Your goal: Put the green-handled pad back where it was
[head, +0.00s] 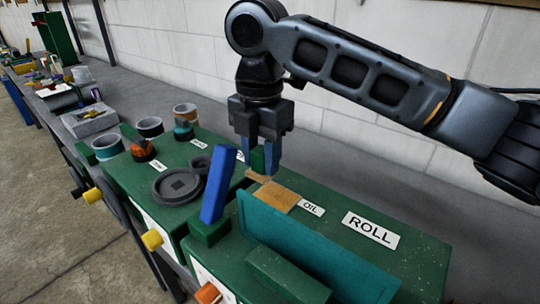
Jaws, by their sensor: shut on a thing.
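My gripper (261,168) points down above the green machine top, with its two blue-grey fingers shut on the green handle (257,160) of the pad. The handle shows between and behind the fingers and is partly hidden by them. A pale tan edge (257,177) shows just below the fingertips and seems to be the pad's underside. A flat tan-orange patch (277,197) lies on the green top just right of and below it, beside the OIL label (311,207). I cannot tell whether the pad touches the surface.
A blue upright lever (218,185) stands close left of my gripper. A teal upright plate (300,250) runs along the front, with the ROLL label (370,229) behind it. A grey round dish (178,186) and several cups (149,127) stand to the left.

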